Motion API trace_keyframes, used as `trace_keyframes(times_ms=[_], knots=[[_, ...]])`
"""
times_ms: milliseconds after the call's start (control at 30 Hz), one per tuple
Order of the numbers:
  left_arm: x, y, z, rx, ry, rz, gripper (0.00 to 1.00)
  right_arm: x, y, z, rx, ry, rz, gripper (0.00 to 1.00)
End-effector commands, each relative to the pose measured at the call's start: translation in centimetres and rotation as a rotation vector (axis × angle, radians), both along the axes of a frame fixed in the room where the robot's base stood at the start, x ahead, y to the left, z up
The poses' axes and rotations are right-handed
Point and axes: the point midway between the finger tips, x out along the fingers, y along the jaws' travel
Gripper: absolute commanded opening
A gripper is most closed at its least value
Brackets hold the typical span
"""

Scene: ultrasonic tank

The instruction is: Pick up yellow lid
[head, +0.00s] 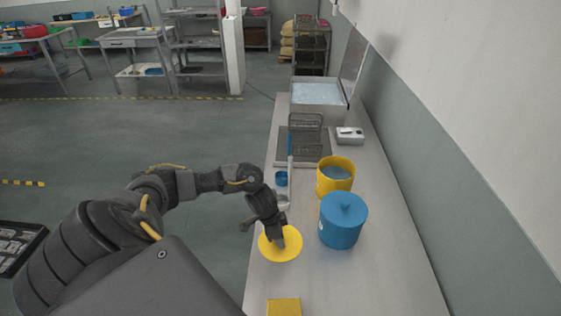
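The yellow lid (268,252) is a flat round disc near the front left edge of the counter. My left gripper (279,242) points down over its middle and hides the centre of the lid. The fingers are too small and dark to show whether they are open or shut, or whether they grip the lid. The yellow pot (323,186) stands open farther back, with something grey-blue inside. My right gripper is not in view.
A blue lidded pot (342,222) stands just right of the lid. A yellow block (283,307) lies at the front. A small blue cup (281,178), a wire basket (305,122) and the ultrasonic tank (320,107) are farther back. A wall borders the right.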

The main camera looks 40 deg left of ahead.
Motion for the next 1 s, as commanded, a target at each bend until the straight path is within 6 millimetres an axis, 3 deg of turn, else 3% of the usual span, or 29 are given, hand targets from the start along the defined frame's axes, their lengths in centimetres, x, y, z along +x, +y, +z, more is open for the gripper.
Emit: trace_keyframes(times_ms=[167,533,833,1000], knots=[[0.0,0.0,0.0,0.0,0.0,0.0,0.51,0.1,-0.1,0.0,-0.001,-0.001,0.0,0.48],[0.0,0.0,0.0,0.0,0.0,0.0,0.03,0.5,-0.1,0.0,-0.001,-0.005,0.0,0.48],[0.1,0.0,0.2,0.0,-0.002,0.0,0.03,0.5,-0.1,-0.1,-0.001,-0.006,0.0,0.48],[0.1,0.0,1.4,0.0,-0.004,-0.002,0.03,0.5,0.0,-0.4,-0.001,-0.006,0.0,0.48]])
